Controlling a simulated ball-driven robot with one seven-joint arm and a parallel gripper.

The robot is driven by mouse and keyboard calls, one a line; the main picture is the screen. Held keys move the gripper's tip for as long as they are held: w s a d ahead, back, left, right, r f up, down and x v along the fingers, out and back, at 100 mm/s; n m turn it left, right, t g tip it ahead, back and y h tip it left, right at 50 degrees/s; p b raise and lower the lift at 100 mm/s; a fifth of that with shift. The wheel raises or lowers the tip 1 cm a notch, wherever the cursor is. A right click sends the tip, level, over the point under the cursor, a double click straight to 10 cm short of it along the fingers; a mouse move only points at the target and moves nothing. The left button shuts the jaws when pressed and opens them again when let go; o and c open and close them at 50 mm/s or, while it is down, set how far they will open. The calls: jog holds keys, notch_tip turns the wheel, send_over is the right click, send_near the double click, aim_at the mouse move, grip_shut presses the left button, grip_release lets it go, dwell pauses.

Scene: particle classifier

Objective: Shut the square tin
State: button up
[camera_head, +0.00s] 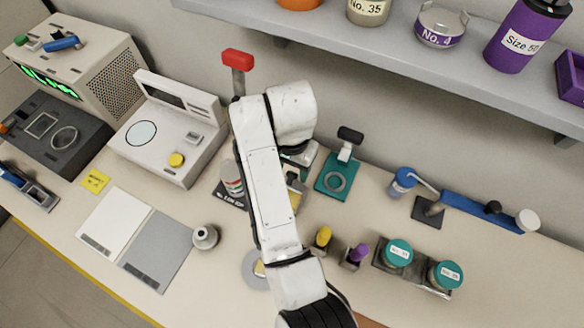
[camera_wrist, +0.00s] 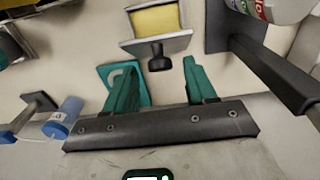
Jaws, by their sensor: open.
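The square tin shows in the wrist view as a grey box (camera_wrist: 129,24) with a yellow inside. Its grey lid (camera_wrist: 168,44) stands open on the side toward me, with a black knob (camera_wrist: 160,63) on it. In the head view my arm covers most of the tin, and only a small yellow and grey part (camera_head: 294,198) shows. My gripper (camera_wrist: 158,70) is open, with its two teal fingers apart and nothing held. The knob lies between the fingertips in the wrist view; I cannot tell the depth between them. The fingertips are hidden in the head view.
A teal stand with a ring (camera_head: 334,178) is right of my arm. A striped can (camera_head: 231,178) stands left of it. A blue-capped bottle (camera_head: 403,181) and a blue lever (camera_head: 480,211) are farther right. A shelf (camera_head: 400,58) overhangs the back.

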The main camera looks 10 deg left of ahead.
jog(key=shift+f, duration=0.95)
jog(key=shift+c, duration=0.2)
grip_shut()
